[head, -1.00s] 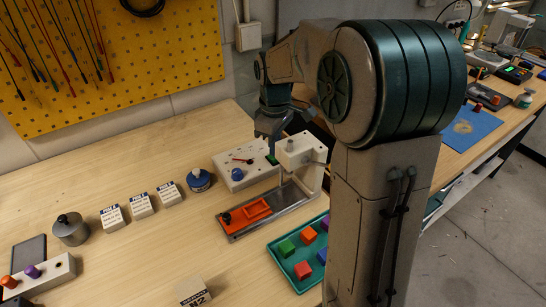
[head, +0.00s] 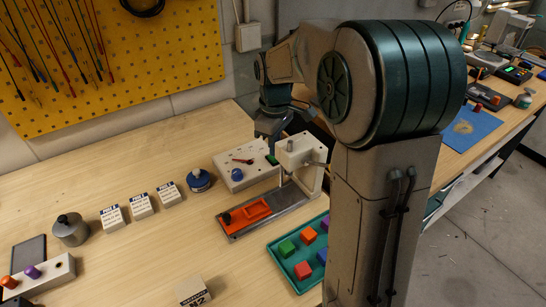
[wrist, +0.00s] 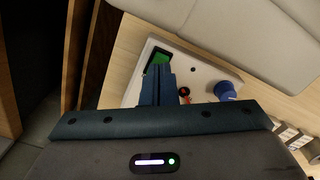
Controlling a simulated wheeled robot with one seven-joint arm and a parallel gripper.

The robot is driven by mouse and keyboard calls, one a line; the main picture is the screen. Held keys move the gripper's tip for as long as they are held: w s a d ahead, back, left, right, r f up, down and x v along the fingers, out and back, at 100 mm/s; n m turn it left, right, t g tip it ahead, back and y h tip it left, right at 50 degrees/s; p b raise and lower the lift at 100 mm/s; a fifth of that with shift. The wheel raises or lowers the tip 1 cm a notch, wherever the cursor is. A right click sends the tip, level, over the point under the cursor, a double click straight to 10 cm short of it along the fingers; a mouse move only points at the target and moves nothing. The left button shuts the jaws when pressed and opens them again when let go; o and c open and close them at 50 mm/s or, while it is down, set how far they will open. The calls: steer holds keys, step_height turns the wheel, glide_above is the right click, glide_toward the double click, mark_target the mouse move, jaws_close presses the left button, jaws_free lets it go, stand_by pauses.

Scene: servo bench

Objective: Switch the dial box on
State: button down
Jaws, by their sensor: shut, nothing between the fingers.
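The dial box (head: 254,177) is a white box on the wooden bench, behind the small press. It carries a blue knob (head: 237,175), a red lever (head: 243,161) and a green part (head: 271,159) at its right end. In the wrist view the blue knob (wrist: 226,91) is at right and the green part (wrist: 159,57) is just beyond my fingertips. My gripper (wrist: 158,70) is shut and empty, over the green end of the box. I cannot tell whether the fingertips touch it.
A white press (head: 299,152) with an orange fixture (head: 246,213) stands close in front of the box. A blue-based round item (head: 199,180) is to its left. A green tray (head: 285,272) with several coloured cubes is at the front right.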

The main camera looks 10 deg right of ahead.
mark_target(274, 159)
steer(key=shift+f+b, duration=0.65)
steer(key=shift+f, duration=0.35)
stand_by(0.8)
steer(key=shift+r, duration=0.1)
step_height(274, 159, up, 7)
steer(key=p, duration=0.6)
stand_by(0.6)
